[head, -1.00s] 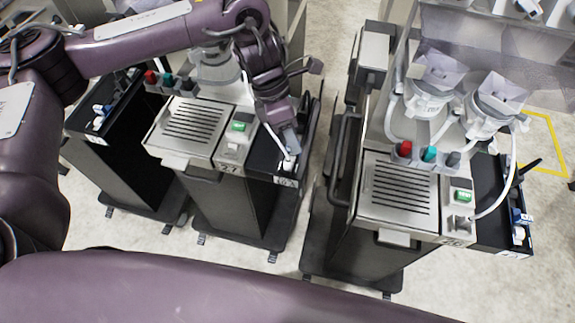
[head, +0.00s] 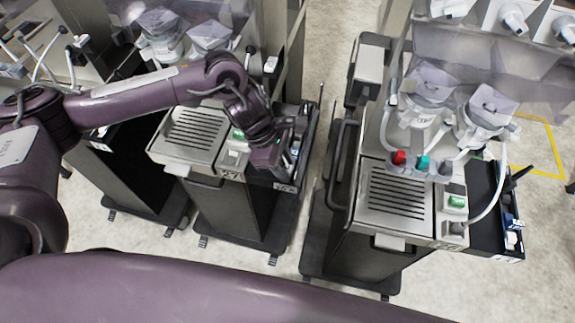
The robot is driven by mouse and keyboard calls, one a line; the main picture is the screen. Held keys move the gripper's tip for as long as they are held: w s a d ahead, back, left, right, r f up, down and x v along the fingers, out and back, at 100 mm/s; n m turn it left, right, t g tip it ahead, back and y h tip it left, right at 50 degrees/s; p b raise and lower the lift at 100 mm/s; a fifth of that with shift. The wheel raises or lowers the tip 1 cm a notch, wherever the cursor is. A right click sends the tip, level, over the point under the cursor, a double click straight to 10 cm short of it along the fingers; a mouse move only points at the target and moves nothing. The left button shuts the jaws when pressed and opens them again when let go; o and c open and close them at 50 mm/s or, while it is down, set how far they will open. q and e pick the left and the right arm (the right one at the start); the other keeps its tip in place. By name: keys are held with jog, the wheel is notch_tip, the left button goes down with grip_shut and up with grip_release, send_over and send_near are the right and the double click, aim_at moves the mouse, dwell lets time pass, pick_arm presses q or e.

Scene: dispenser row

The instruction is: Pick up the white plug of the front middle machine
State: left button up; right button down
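The front middle machine (head: 192,140), marked 27, has a slotted metal tray and a black side tray (head: 284,186) on its right. My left gripper (head: 283,162) is down at this side tray, beside the green-lit panel. A small pale piece (head: 294,150) shows against the gripper; I cannot tell whether it is the white plug. The gripper and wrist cover most of the spot, and the fingertips are too small and hidden to show whether they are open or shut. My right gripper is not in view.
The right machine (head: 398,200) stands across a narrow floor gap, with a white hose and its own black side tray (head: 487,200). Another dark machine (head: 130,165) stands close on the left.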

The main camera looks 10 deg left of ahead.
pick_arm(q)
jog(key=shift+d+f, duration=0.1)
jog(key=shift+f, duration=0.15)
grip_shut()
jog(key=shift+r, duration=0.1)
jog(key=shift+w+r, duration=0.1)
jog(key=shift+r, duration=0.35)
notch_tip(320, 180, up, 10)
jog(key=b, duration=0.3)
notch_tip(320, 180, up, 9)
send_over(285, 166)
jog(key=shift+r+p, duration=1.05)
jog(key=shift+p, duration=0.2)
dwell(0.5)
